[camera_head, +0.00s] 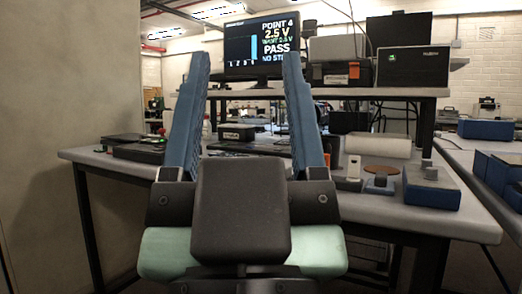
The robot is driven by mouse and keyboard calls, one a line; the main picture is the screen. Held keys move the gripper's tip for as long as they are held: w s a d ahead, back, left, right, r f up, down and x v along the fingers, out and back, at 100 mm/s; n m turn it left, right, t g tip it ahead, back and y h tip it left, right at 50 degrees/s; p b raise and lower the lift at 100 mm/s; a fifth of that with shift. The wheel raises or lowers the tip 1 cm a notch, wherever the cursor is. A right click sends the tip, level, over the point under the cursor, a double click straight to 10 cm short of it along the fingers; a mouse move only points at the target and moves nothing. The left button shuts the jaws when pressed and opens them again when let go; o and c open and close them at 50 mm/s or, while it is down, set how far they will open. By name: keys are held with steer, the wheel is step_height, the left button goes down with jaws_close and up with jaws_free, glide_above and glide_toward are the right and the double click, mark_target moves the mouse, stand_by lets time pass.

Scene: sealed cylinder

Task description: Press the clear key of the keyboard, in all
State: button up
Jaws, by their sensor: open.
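My gripper (246,58) is open and empty, its two long blue fingers spread wide and pointing away over the bench. A flat dark item that looks like the keyboard (252,147) lies on the bench, seen between the fingers. Its separate keys, the clear key among them, are too small to tell. My gripper stands in front of it in the picture, and I see no contact.
The grey bench (385,208) holds a dark box with coloured buttons (140,148) at left. At right are a blue block (430,190), a brown disc (381,170) and a pale roll (377,146). A raised shelf (400,92) carries cases. A wall (60,80) stands close at left.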

jaws_close()
stand_by(1.5)
